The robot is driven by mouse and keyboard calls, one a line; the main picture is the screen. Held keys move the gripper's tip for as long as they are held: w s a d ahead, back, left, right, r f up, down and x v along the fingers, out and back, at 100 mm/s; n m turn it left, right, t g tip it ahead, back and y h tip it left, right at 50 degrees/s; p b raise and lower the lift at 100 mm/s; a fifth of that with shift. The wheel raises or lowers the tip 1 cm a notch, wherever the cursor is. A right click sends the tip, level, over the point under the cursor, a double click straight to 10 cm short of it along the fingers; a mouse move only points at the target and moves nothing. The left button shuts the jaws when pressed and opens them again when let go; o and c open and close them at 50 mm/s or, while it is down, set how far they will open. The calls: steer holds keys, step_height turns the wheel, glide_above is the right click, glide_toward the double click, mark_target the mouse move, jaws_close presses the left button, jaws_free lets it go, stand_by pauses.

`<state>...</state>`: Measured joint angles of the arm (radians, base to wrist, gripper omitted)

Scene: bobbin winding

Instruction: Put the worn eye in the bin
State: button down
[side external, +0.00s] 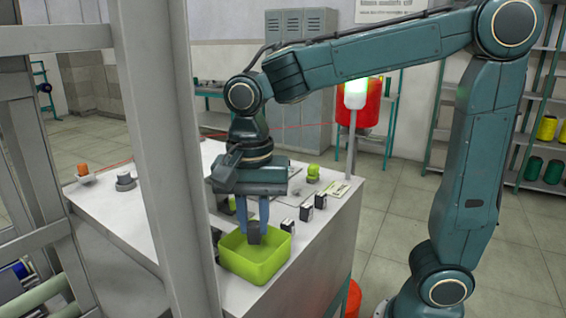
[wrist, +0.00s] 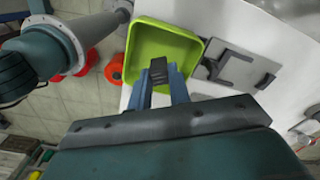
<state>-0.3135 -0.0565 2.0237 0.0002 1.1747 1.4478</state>
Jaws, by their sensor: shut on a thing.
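My gripper (side external: 255,228) is shut on a small dark grey block, the worn eye (side external: 254,236), held between blue fingertips that point down. The lime-green bin (side external: 252,268) is a square open tray on the white table. The block appears over the bin's open top; whether its lower end is below the rim I cannot tell. In the wrist view the block (wrist: 158,71) shows between the fingertips (wrist: 160,80), in front of the bin's floor near one edge. The bin (wrist: 142,43) looks empty there apart from what the gripper covers.
Several small dark blocks with pale faces (side external: 306,213) stand on the table right of the bin. A grey plate with dark brackets (wrist: 236,68) lies beside the bin. An orange piece on a white holder (side external: 84,172) is at the far left. A grey post (side external: 165,150) stands in front.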

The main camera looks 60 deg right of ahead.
steer(key=c, duration=1.2)
jaws_free()
steer(key=shift+c, duration=0.2)
steer(key=shift+r, duration=0.15)
steer(key=shift+r, duration=3.4)
steer(key=s+d+f+n+t, duration=0.5)
steer(key=s+d+n, duration=0.4)
steer(key=s+n, duration=0.2)
steer(key=shift+s+d+f+n+t, duration=0.25)
steer(key=shift+f+n, duration=0.25)
steer(key=shift+n, duration=0.5)
